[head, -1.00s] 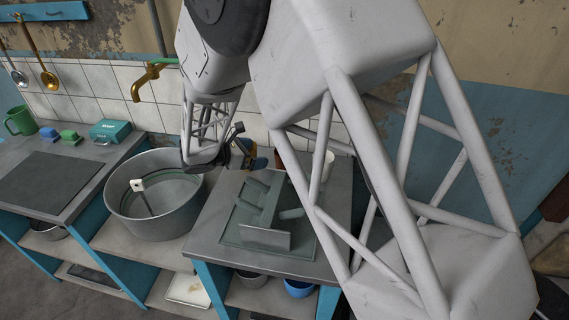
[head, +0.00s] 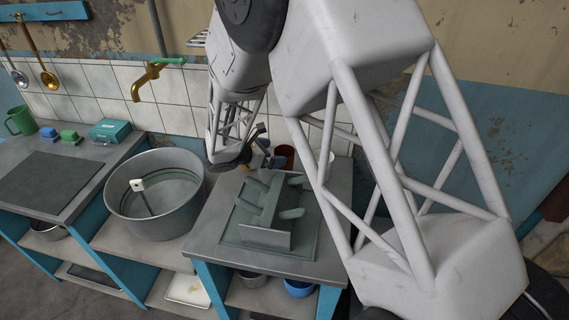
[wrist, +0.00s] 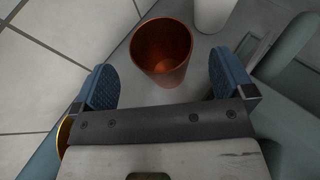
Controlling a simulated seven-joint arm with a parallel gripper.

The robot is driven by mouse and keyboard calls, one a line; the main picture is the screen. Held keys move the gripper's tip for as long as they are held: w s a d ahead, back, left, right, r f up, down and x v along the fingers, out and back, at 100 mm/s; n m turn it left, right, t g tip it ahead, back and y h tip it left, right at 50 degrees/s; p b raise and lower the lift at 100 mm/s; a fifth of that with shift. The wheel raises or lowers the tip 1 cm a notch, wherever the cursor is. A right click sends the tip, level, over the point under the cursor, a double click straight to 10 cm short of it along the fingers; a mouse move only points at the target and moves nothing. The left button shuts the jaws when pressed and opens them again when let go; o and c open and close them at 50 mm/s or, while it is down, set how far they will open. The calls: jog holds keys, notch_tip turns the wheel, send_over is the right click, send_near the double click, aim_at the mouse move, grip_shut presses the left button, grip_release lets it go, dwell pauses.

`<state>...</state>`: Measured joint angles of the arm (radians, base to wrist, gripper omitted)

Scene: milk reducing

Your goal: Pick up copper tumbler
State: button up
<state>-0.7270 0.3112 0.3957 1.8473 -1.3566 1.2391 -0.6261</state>
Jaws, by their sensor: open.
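The copper tumbler (wrist: 163,52) stands upright on the metal counter in the wrist view, its open rim facing the camera. In the head view the tumbler (head: 285,154) shows partly at the back of the right counter, near the wall. My gripper (wrist: 162,80) is open, its two blue-padded fingers spread apart. The tumbler lies beyond the fingertips, roughly centred between them, with nothing held. In the head view my gripper (head: 268,160) is small and partly hidden by my arm.
A green-grey rack (head: 265,215) stands in front on the same counter and shows at the right in the wrist view. A white cup (wrist: 212,14) stands close right of the tumbler. A gold-rimmed item (wrist: 64,135) is at lower left. A large metal basin (head: 155,215) sits left.

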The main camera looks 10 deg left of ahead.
aim_at(292, 151)
jog(key=shift+x, duration=2.6)
jog(key=shift+d, duration=0.1)
jog(key=c, duration=1)
jog(key=shift+r, duration=0.2)
notch_tip(292, 151, up, 18)
jog(key=shift+f, duration=0.15)
